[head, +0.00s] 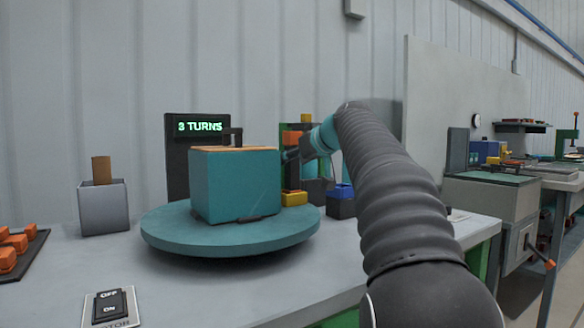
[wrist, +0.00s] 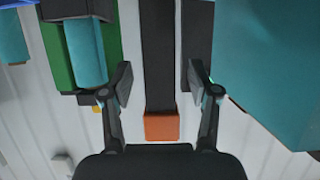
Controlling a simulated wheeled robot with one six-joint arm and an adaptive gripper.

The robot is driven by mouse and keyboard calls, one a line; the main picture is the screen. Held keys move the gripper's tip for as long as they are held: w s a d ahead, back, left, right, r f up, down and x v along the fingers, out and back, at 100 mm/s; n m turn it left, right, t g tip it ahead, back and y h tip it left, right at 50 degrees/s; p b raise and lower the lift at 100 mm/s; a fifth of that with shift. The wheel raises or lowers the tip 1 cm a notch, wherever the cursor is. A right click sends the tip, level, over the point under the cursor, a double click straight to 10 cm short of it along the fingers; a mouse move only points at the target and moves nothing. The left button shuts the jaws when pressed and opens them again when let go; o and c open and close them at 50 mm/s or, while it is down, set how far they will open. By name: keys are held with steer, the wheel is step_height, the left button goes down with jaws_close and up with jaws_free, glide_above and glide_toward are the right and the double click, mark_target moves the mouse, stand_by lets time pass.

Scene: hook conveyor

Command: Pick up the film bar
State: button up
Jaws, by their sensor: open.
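My gripper (head: 290,156) is at the right side of the teal box on the turntable, partly hidden by the box. In the wrist view my gripper (wrist: 160,82) is open, with its fingers apart. A long dark bar with an orange end block (wrist: 162,126) shows between the fingers, with a gap on each side. It may be the film bar, but I cannot tell for certain. I cannot tell how far it is from the fingertips. In the head view an orange block (head: 291,139) shows just behind my gripper; I cannot tell whether it is the same piece.
The teal box (head: 235,185) sits on a round turntable (head: 230,248). It also stands close on the right in the wrist view (wrist: 275,70). A dark display (head: 199,126) reads "3 TURNS". A grey bin (head: 103,210) and an OFF/ON switch (head: 110,306) are at left.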

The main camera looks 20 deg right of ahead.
steer(key=shift+x, duration=0.85)
steer(key=shift+s, duration=0.1)
jaws_close()
steer(key=shift+r, duration=0.1)
